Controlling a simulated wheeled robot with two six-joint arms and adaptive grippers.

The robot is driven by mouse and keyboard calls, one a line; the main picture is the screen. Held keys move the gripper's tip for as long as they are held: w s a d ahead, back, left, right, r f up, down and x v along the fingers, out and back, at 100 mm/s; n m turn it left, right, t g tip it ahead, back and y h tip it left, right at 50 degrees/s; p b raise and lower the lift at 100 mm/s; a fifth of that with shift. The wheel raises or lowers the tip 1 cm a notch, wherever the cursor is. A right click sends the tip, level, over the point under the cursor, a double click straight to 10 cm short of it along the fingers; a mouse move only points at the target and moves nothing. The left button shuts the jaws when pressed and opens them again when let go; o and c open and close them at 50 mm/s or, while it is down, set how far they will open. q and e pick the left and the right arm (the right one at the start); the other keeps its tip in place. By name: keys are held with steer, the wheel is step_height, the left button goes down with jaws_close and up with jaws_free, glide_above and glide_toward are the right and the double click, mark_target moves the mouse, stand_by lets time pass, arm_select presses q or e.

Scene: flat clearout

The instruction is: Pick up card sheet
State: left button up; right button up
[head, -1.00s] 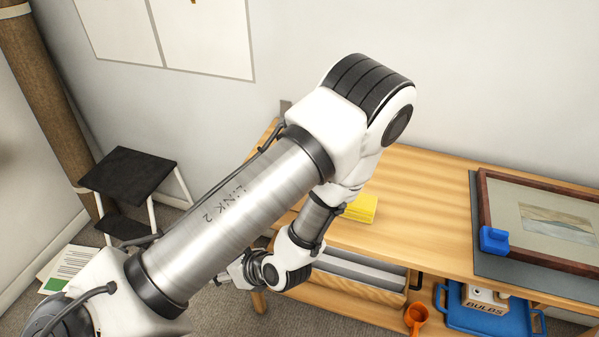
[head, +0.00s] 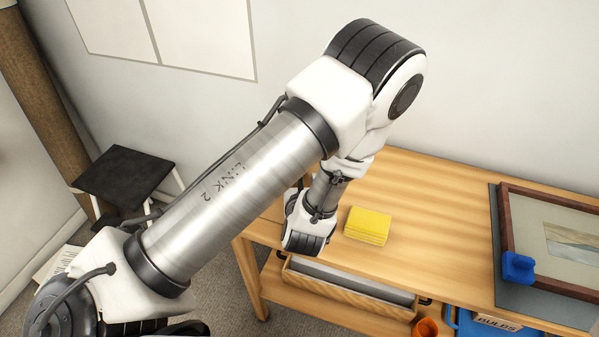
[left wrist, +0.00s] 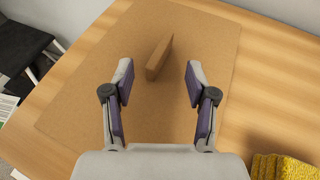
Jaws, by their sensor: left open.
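The card sheet (left wrist: 95,110) is a flat brown sheet on the wooden table in the left wrist view. A thin brown upright piece (left wrist: 160,57) stands up from it; I cannot tell if it is part of the sheet. My left gripper (left wrist: 158,80) is open and empty above the sheet, its two fingers apart with the upright piece just beyond and between them. In the head view my left arm hides the sheet and the gripper's fingers. My right gripper is not in view.
A yellow stack (head: 367,226) lies on the table (head: 430,210), also at the lower right in the left wrist view (left wrist: 285,167). A framed picture (head: 580,245) with a blue piece (head: 518,267) is at the right. A black stool (head: 125,178) stands left. The mid-table is clear.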

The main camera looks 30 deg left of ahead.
arm_select(q)
steer(key=p+x, duration=0.1)
steer(key=x, duration=0.4)
steer(key=shift+w+a+f, duration=0.2)
steer(key=shift+w+a, duration=0.05)
steer(key=shift+a, duration=0.05)
steer(key=shift+s+d+r, duration=0.1)
steer(key=shift+d+r, duration=0.05)
steer(key=c, duration=0.4)
jaws_close()
steer(key=shift+r, duration=0.1)
